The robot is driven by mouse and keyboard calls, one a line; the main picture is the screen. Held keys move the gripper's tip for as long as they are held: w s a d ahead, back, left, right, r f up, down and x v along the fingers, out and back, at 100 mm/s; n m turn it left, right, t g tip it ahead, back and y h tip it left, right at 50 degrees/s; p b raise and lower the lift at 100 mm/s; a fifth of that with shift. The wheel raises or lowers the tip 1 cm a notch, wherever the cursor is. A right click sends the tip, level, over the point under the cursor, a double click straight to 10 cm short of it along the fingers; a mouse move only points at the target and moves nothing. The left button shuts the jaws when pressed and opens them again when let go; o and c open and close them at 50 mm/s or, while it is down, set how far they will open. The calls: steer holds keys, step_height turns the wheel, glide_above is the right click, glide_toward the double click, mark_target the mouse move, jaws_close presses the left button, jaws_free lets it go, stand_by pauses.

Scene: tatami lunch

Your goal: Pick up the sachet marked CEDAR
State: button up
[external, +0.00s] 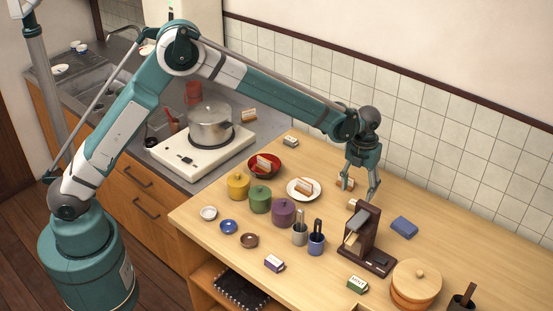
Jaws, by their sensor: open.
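My gripper (358,190) is open and points down over the right part of the wooden counter. A small brown-and-white sachet (345,184) lies by its left finger, partly hidden by it. Similar brown-and-white sachets lie in the red bowl (254,173), on the white plate (291,193) and by the stove (249,115). A grey-white sachet (290,141) lies at the back, a purple-and-white one (274,263) at the front. A green-and-white one (357,284) seems to read MINT. The other labels are too small to read, so I cannot tell which is CEDAR.
A dark brown stand (374,259) rises just in front of my gripper. Yellow (238,187), green (260,200) and purple (283,212) lidded pots stand left. A round wooden box (416,280) stands front right. The tiled wall is behind.

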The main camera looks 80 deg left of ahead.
steer(key=shift+f, duration=0.1)
steer(key=shift+f, duration=1.2)
steer(key=shift+f, duration=0.1)
steer(key=shift+f, duration=2.5)
steer(key=shift+s, duration=0.1)
steer(key=shift+c, duration=0.6)
steer(key=c, duration=0.7)
